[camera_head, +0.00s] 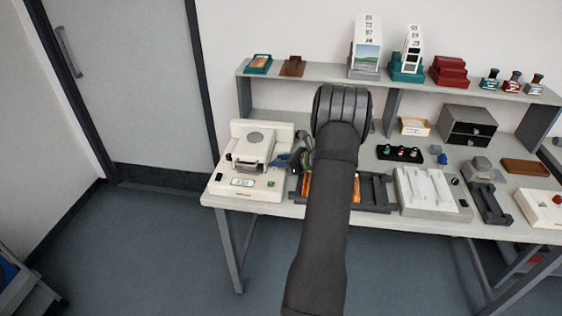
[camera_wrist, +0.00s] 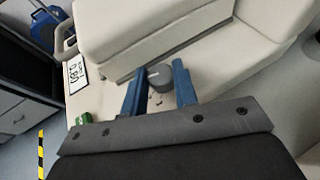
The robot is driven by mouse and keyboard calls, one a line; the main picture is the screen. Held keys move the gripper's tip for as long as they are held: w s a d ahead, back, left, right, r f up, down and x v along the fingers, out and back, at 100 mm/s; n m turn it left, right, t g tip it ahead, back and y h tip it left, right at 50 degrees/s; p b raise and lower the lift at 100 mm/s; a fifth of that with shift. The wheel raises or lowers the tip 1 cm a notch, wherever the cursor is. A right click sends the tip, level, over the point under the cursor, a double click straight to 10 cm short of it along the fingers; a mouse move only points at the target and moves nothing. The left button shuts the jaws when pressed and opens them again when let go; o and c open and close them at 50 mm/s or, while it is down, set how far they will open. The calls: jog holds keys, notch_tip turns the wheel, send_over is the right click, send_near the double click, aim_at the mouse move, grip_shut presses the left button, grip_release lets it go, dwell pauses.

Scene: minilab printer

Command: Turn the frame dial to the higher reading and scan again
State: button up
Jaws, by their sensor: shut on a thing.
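The white scanner (camera_head: 262,135) stands at the left end of the bench, with a small display (camera_head: 242,182) and a green button (camera_head: 271,184) on its front. In the wrist view the display (camera_wrist: 78,73) is turned sideways and its digits are too small to read surely. The green button (camera_wrist: 82,118) shows below it. The grey round frame dial (camera_wrist: 160,76) sits between the blue fingers of my gripper (camera_wrist: 160,84), which is shut on it. In the head view my gripper (camera_head: 281,161) is at the scanner's right side, and the dial is hidden there.
A dark carrier with an orange strip (camera_head: 318,187) lies right of the scanner, partly behind my arm. A white device (camera_head: 428,190), a dark drawer box (camera_head: 468,125) and a bottle tray (camera_head: 399,153) stand further right. A shelf (camera_head: 300,72) runs behind.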

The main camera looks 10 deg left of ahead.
jog(key=shift+w+n+g+y, duration=0.15)
jog(key=shift+w+n+g, duration=0.05)
jog(key=shift+n+g, duration=1.4)
jog(key=shift+w+n+g+y, duration=0.15)
jog(key=shift+w+n+g, duration=0.05)
jog(key=shift+n+g, duration=1.4)
jog(key=shift+g, duration=0.4)
jog(key=o, duration=0.7)
jog(key=shift+d, duration=0.1)
jog(key=v, duration=1.7)
jog(key=shift+d+r, duration=0.1)
jog(key=shift+d, duration=0.05)
jog(key=x, duration=1.7)
jog(key=shift+a, duration=0.25)
jog(key=shift+d, duration=0.1)
